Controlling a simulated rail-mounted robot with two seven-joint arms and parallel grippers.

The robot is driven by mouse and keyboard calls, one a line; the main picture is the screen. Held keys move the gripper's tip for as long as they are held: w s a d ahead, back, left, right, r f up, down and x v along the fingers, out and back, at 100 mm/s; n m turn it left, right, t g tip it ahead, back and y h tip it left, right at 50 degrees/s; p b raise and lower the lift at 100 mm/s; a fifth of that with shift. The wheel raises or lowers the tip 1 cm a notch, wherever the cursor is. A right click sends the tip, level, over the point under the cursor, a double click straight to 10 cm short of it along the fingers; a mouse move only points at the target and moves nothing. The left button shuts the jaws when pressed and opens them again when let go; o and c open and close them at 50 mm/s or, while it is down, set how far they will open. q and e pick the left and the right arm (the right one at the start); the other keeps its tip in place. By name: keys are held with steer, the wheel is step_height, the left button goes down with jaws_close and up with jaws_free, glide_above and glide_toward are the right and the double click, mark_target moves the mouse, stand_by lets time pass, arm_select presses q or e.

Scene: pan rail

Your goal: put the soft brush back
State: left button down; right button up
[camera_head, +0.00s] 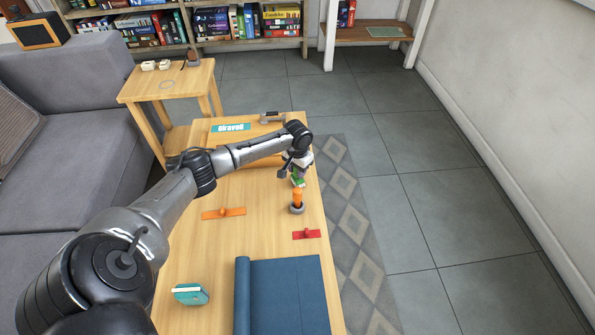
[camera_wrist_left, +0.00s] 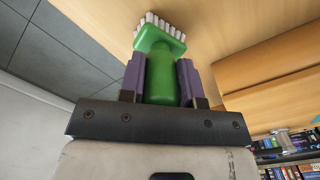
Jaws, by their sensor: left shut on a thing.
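A green brush (camera_wrist_left: 160,75) with white bristles is between the purple finger pads of my left gripper (camera_wrist_left: 160,82) in the left wrist view. The fingers are shut on its green handle, and the bristles point away from the gripper. In the head view my left gripper (camera_head: 297,170) is over the right side of the wooden table (camera_head: 185,245), with the green brush (camera_head: 298,182) small and partly hidden below it. An orange upright piece in a grey round base (camera_head: 297,208) stands just below the brush in the picture. My right gripper is not in view.
An orange bar with a knob (camera_head: 235,212), a red bar (camera_head: 306,235), a teal-and-white block (camera_head: 190,294) and a blue mat (camera_head: 285,295) lie on the table. A wooden tray with a teal label (camera_head: 231,127) and a grey tool (camera_head: 271,118) are at the far end.

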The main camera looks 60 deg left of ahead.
arm_select(q)
steer(key=c, duration=0.8)
jaws_free()
steer(key=shift+f, duration=0.1)
steer(key=shift+r, duration=0.25)
step_height(320, 180, up, 11)
steer(key=p, duration=0.5)
steer(key=shift+f, duration=0.1)
steer(key=shift+r+p, duration=0.3)
steer(key=shift+r, duration=0.25)
